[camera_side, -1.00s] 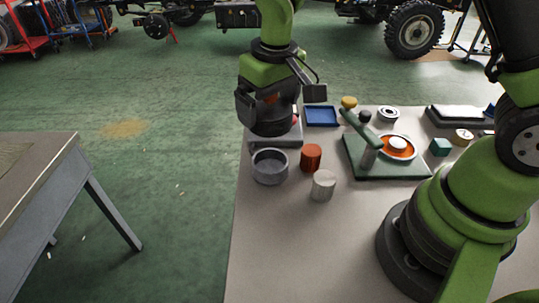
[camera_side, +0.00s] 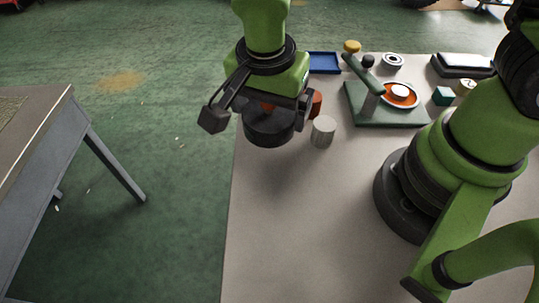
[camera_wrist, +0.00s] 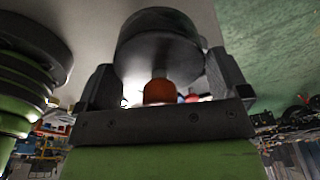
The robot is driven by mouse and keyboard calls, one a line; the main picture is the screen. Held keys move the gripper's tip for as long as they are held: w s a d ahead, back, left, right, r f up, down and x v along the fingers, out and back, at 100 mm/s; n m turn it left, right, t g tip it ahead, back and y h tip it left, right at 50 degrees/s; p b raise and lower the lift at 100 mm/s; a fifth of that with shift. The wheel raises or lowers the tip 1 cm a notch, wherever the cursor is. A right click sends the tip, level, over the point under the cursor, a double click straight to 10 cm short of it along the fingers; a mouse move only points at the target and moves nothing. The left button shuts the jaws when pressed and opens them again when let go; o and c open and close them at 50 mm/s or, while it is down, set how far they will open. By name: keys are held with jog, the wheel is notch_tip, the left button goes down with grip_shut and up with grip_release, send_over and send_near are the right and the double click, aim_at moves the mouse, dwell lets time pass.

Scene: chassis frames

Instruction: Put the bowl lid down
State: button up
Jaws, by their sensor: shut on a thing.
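The bowl lid (camera_side: 268,132) is a dark grey disc with an orange knob. My gripper (camera_side: 262,110) is shut on it and holds it roughly level near the table's left edge, in the side view. In the wrist view my gripper (camera_wrist: 162,88) has a finger on each side of the orange knob (camera_wrist: 160,91), with the lid (camera_wrist: 160,42) beyond it. The bowl is hidden behind my gripper and the lid. How high the lid hangs above the table is hard to tell.
A white cylinder (camera_side: 323,132) and a partly hidden red cylinder (camera_side: 316,103) stand just right of the lid. The table's front (camera_side: 300,220) is bare.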

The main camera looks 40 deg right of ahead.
notch_tip(320, 180, down, 9)
jog(key=shift+f, duration=0.15)
jog(key=shift+f, duration=0.1)
dwell(0.3)
jog(key=o, duration=0.6)
